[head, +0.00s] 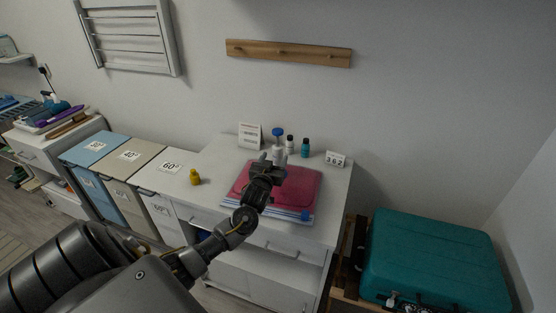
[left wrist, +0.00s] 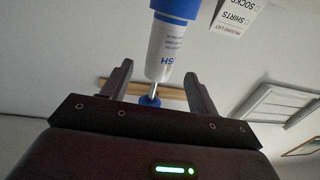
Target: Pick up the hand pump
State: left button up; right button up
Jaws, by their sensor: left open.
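The hand pump (head: 277,140), a white cylinder with blue parts, stands at the back of the white cabinet top, just beyond my left gripper (head: 271,158) in the head view. In the left wrist view the hand pump (left wrist: 162,52) appears inverted, with a wide blue part, a white printed body, a thin metal rod and a small blue knob. My left gripper (left wrist: 158,88) is open, and the pump lines up between its two fingers. I cannot tell how far the pump lies between them. My right gripper is not in view.
A folded red item (head: 304,186) lies on the cabinet top under my left gripper. Small dark bottles (head: 305,148), a number block (head: 335,159) and a sign card (head: 250,135) stand near the pump. A yellow bottle (head: 195,177) is left. A teal case (head: 437,262) is right.

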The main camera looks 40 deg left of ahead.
aim_at(276, 154)
pick_arm(q)
jog(key=shift+w+r, duration=0.1)
jog(key=shift+w, duration=0.05)
jog(key=p+x, duration=0.2)
jog(key=x, duration=0.2)
jog(key=shift+w, duration=0.15)
jog(key=shift+w+a, duration=0.2)
jog(key=shift+w, duration=0.05)
jog(key=c, duration=1.1)
jog(key=shift+c, duration=0.7)
